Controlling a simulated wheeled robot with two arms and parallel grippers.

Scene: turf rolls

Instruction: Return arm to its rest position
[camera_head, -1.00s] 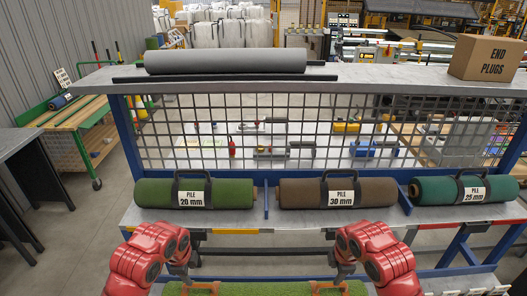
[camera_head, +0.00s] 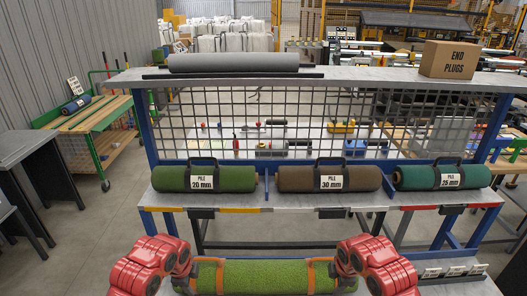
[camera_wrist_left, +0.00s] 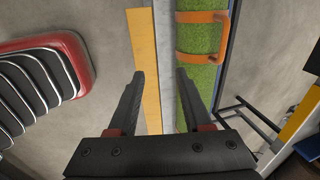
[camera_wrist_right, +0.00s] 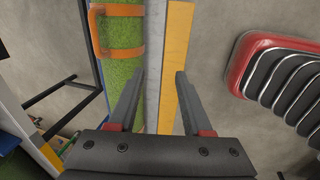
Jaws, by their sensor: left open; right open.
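My left arm shows red at the lower left of the head view, and my right arm at the lower right. A bright green turf roll (camera_head: 262,277) with orange straps lies between them on a low surface. My left gripper (camera_wrist_left: 158,75) is open and empty in the left wrist view, beside the roll and its orange handle (camera_wrist_left: 202,17). My right gripper (camera_wrist_right: 157,77) is open and empty in the right wrist view, with the roll's other orange handle (camera_wrist_right: 117,10) ahead to its left. In the head view, the fingertips are hidden or unclear.
A shelf holds three labelled rolls: green 20 mm (camera_head: 235,179), brown 30 mm (camera_head: 362,179) and dark green 25 mm (camera_head: 420,177). Above, a grey roll (camera_head: 233,63) and an END PLUGS box (camera_head: 448,59) sit on the top shelf (camera_head: 350,75). Open floor lies left.

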